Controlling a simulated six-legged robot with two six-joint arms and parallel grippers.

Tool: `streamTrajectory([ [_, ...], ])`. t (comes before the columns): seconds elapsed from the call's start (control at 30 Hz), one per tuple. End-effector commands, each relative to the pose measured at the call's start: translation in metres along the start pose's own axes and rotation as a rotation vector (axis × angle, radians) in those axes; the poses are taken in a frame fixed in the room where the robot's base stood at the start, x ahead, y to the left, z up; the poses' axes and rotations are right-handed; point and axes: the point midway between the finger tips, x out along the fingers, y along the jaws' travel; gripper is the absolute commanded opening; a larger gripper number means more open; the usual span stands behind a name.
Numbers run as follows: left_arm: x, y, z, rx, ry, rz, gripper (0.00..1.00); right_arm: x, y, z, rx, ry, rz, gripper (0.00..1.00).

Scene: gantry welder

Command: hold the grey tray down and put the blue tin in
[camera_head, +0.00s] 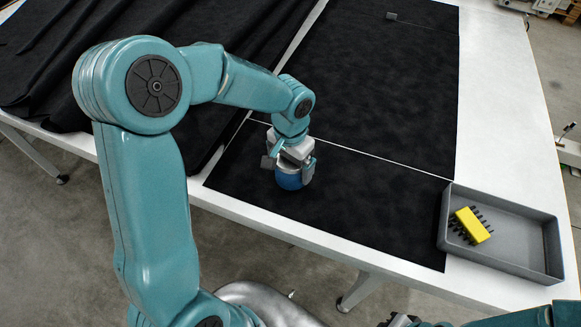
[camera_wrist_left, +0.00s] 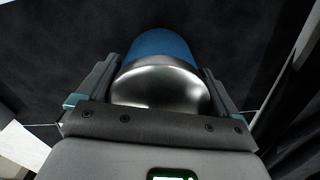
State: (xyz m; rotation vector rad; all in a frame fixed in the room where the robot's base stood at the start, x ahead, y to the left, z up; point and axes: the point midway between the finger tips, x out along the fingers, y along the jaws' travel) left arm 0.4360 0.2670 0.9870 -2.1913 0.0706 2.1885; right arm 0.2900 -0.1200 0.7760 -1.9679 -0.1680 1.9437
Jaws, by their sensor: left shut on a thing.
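The blue tin (camera_head: 288,181) stands on the black cloth near the table's front edge. My left gripper (camera_head: 290,168) is above it with its fingers on both sides, shut on it. In the left wrist view the tin (camera_wrist_left: 160,47) shows its blue side and shiny metal end between the two fingers (camera_wrist_left: 158,90). The grey tray (camera_head: 510,257) lies at the right front of the table, well to the right of the tin.
A yellow block with black pins (camera_head: 472,225) lies in the left part of the tray. Black cloth (camera_head: 380,90) covers much of the white table (camera_head: 500,110). The cloth between tin and tray is clear. Rumpled black fabric (camera_head: 150,25) lies at the left.

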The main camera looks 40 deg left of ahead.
Motion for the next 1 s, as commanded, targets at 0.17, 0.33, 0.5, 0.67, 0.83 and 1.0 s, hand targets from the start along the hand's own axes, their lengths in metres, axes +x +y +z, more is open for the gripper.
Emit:
streamTrajectory([
  [0.17, 0.021, 0.0, 0.0, 0.0, -0.002, 0.0, 0.43, -0.002, -0.001, 0.0, 0.0, 0.0, 0.0, 0.0],
  [0.33, 0.023, 0.0, 0.0, 0.0, 0.001, 0.0, 0.43, -0.002, -0.001, 0.0, 0.0, 0.0, 0.0, 0.0],
  [0.5, 0.025, 0.0, 0.0, 0.0, 0.001, 0.0, 0.43, 0.001, 0.0, 0.0, 0.0, 0.0, 0.0, 0.0],
  [0.67, 0.025, 0.0, 0.0, 0.0, -0.001, 0.0, 1.0, 0.001, 0.0, 0.0, 0.0, 0.0, 0.0, 0.0],
  [0.83, 0.025, 0.0, 0.0, 0.0, -0.002, 0.0, 1.0, -0.002, -0.001, 0.0, 0.0, 0.0, 0.0, 0.0],
  [1.0, 0.006, -0.001, -0.001, 0.0, 0.006, -0.003, 1.0, 0.003, 0.001, 0.0, 0.0, 0.0, 0.0, 0.0],
])
